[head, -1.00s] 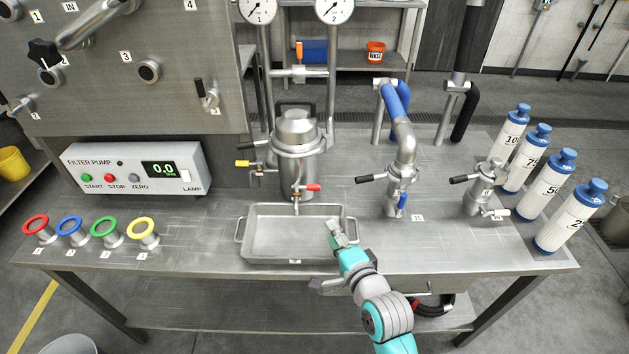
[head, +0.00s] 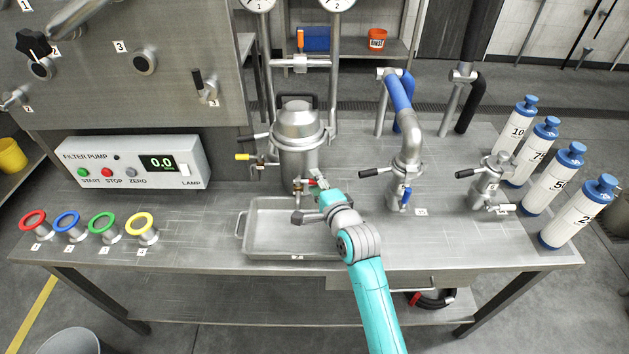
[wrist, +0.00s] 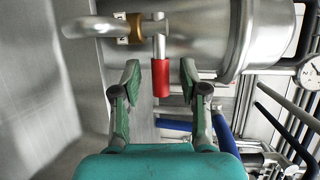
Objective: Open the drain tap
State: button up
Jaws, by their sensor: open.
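The drain tap (head: 298,187) sticks out low on the front of the steel filter vessel (head: 299,150). In the wrist view its red lever (wrist: 161,78) hangs from a steel stem beside a brass fitting (wrist: 134,28) and a curved spout (wrist: 88,27). My gripper (head: 319,184) is at the tap, at the right end of the lever in the head view. In the wrist view my gripper (wrist: 160,76) is open, with the lever between its two green-padded fingers and a gap on each side. My fingers partly hide the lever in the head view.
A steel tray (head: 262,253) lies below the tap and my gripper. A yellow-handled valve (head: 244,157) is on the vessel's left. A pipe with blue sleeve (head: 408,155) and a black-levered valve stands to the right. The table's front right is mostly clear.

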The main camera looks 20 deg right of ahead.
jog(key=shift+w+f, duration=0.15)
jog(key=shift+w, duration=0.5)
grip_shut()
jog(key=shift+s+a+m+h, duration=0.15)
jog(key=shift+m+h, duration=0.15)
jog(key=shift+h, duration=0.1)
jog(key=shift+s+a+m+g+h, duration=0.25)
jog(key=shift+s+m+g+h, duration=0.15)
jog(key=shift+m+h, duration=0.95)
jog(key=shift+s+a+m+g+h, duration=0.4)
jog(key=shift+m+h, duration=0.6)
jog(key=shift+h, duration=0.8)
jog(key=shift+s+a+m+g+h, duration=0.2)
jog(key=shift+m+g+h, duration=0.3)
jog(key=shift+m+h, duration=0.85)
jog(key=shift+h, duration=0.4)
